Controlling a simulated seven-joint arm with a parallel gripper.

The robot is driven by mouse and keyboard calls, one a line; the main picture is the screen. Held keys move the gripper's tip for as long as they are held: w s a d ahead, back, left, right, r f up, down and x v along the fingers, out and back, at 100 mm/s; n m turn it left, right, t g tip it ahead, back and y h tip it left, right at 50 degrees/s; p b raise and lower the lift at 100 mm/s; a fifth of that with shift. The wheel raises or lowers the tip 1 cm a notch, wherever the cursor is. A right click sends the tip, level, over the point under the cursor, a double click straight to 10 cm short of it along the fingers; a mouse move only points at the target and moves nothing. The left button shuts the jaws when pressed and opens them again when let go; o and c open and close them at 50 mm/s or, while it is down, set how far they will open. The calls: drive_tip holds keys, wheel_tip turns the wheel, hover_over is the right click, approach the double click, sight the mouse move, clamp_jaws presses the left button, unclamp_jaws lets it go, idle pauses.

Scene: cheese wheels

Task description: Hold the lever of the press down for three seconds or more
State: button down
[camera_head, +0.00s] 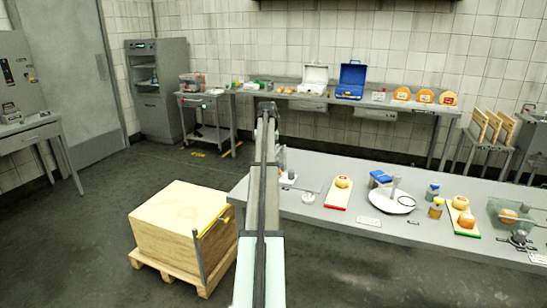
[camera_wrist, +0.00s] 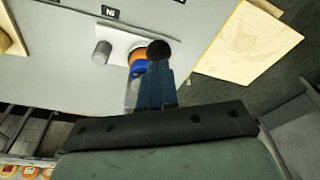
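In the wrist view the press stands on a pale base plate (camera_wrist: 118,38), with a grey post (camera_wrist: 102,52) and an orange round piece with a blue ring (camera_wrist: 138,68) below it. A black ball knob (camera_wrist: 158,49), apparently the lever's end, shows right at the tips of my gripper (camera_wrist: 157,68). The gripper's fingers look shut together; whether they touch the knob cannot be told. In the head view my arm hides my gripper and much of the press; a small pale part (camera_head: 288,178) shows beside the arm on the bench's left end.
The grey bench (camera_head: 330,222) runs right, holding a red-edged board (camera_head: 337,198), a white round scale (camera_head: 392,203) and small jars. A wooden block on a pallet (camera_head: 183,220) stands left of the bench. A back table holds a blue box (camera_head: 351,80).

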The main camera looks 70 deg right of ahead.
drive_tip(key=shift+w+d+v, duration=0.1)
drive_tip(key=shift+d+v, duration=0.05)
drive_tip(key=shift+v, duration=0.8)
drive_tip(key=shift+w+d+v, duration=0.1)
drive_tip(key=shift+d+v, duration=0.05)
drive_tip(key=shift+v, duration=0.75)
drive_tip(key=shift+w+d+v, duration=0.1)
drive_tip(key=shift+d+v, duration=0.1)
drive_tip(key=shift+v, duration=0.75)
drive_tip(key=shift+r, duration=0.1)
